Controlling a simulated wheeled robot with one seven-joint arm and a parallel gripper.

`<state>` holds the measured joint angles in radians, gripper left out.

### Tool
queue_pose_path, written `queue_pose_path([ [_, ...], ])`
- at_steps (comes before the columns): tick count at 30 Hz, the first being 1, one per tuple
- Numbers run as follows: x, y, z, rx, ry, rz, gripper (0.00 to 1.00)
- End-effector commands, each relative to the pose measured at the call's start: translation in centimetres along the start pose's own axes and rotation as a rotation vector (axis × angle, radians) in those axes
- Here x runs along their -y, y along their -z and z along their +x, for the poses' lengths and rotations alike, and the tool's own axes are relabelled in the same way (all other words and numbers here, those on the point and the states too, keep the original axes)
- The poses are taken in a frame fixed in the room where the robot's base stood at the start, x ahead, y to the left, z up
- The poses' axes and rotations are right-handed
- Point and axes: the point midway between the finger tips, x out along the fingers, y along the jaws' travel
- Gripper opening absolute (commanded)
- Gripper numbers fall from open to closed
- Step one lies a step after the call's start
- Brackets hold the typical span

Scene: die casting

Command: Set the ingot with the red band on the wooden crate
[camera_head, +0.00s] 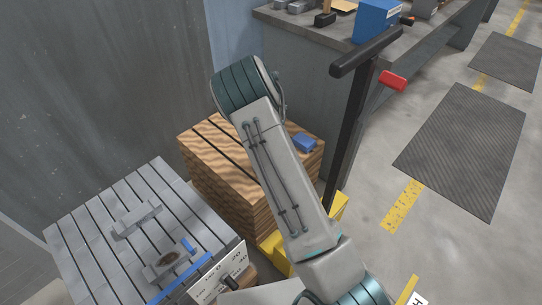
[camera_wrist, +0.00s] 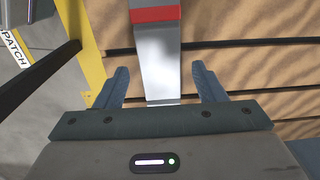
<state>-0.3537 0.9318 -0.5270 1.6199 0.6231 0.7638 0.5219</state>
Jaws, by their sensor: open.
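In the wrist view, the ingot with the red band (camera_wrist: 158,50) is a pale grey metal bar, its red band near the top edge of the picture. It appears to lie on the wooden crate (camera_wrist: 250,70), though the contact beneath it is hidden. My gripper (camera_wrist: 162,88) is open, with one blue-grey finger on each side of the ingot and visible gaps between. In the head view, the wooden crate (camera_head: 207,158) stands in the middle, partly covered by my arm.
A blue object (camera_head: 304,142) shows at the crate's right side. A grey slatted table (camera_head: 90,230) at the lower left carries grey metal pieces. A dark post with a crossbar (camera_head: 350,130) stands right of the crate. A workbench (camera_head: 300,22) is behind.

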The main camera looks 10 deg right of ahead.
Motion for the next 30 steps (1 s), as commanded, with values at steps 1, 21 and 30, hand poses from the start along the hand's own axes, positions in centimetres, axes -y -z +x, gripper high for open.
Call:
queue_pose_path([
  [1, 0.1, 0.0, -1.6, -0.001, 0.005, 0.000, 0.63],
  [21, 0.0, 0.0, -9.3, 0.000, 0.000, 0.001, 0.63],
  [30, 0.0, 0.0, -9.3, 0.000, 0.000, 0.001, 0.63],
])
